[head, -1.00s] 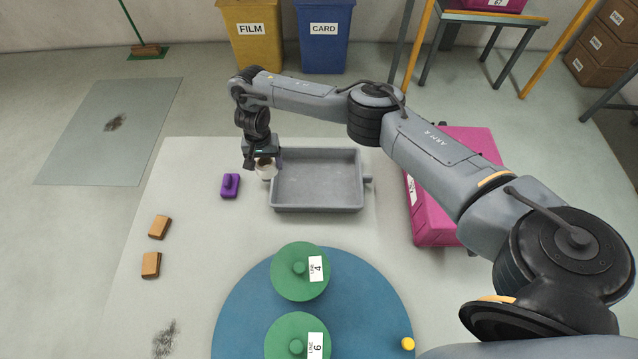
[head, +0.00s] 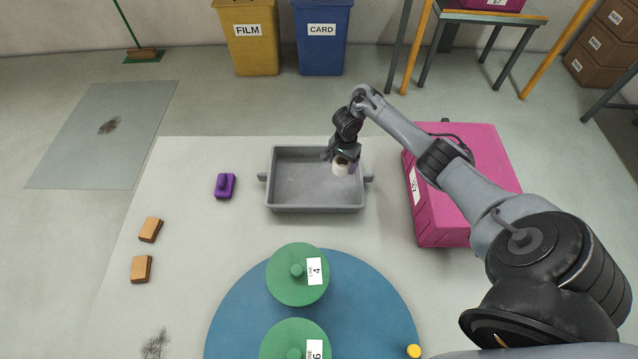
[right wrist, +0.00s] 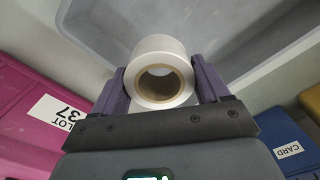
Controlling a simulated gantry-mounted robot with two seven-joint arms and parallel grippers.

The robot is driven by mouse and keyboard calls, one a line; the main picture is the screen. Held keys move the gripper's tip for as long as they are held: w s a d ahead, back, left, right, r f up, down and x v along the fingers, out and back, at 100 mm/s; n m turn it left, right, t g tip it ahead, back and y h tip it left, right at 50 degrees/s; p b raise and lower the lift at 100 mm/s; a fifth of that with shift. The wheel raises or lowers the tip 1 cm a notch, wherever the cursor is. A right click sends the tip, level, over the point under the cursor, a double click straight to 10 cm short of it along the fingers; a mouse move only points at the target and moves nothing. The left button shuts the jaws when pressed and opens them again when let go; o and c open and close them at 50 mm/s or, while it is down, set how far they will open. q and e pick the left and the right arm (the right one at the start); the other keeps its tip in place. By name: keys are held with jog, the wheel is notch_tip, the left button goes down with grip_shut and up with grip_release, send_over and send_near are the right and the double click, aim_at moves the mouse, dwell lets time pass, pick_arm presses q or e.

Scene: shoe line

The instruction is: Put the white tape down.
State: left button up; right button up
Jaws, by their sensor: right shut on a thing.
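The white tape (head: 341,168) is a small white roll with a brown core. My right gripper (head: 346,163) is shut on it and holds it over the right part of the grey tray (head: 300,207). In the right wrist view the roll (right wrist: 160,52) sits between the two purple fingers of the gripper (right wrist: 160,85), with the grey tray behind it. I cannot tell how far the roll is above the tray floor. The tray looks empty otherwise. My left gripper is not in view.
A purple block (head: 225,186) lies left of the tray, with two brown blocks (head: 150,229) farther left. A magenta case (head: 470,160) stands at right. Green lidded pots (head: 297,275) stand on a blue round mat (head: 370,290) in front. A yellow piece (head: 414,351) lies near its edge.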

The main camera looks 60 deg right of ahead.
jog(key=b, duration=0.4)
send_over(342, 183)
notch_tip(342, 183, down, 6)
jog(key=shift+r, duration=0.2)
jog(key=shift+f+b, duration=1.3)
jog(key=shift+f, duration=0.9)
jog(key=shift+d, duration=0.1)
jog(key=o, duration=0.8)
jog(key=shift+f, duration=0.1)
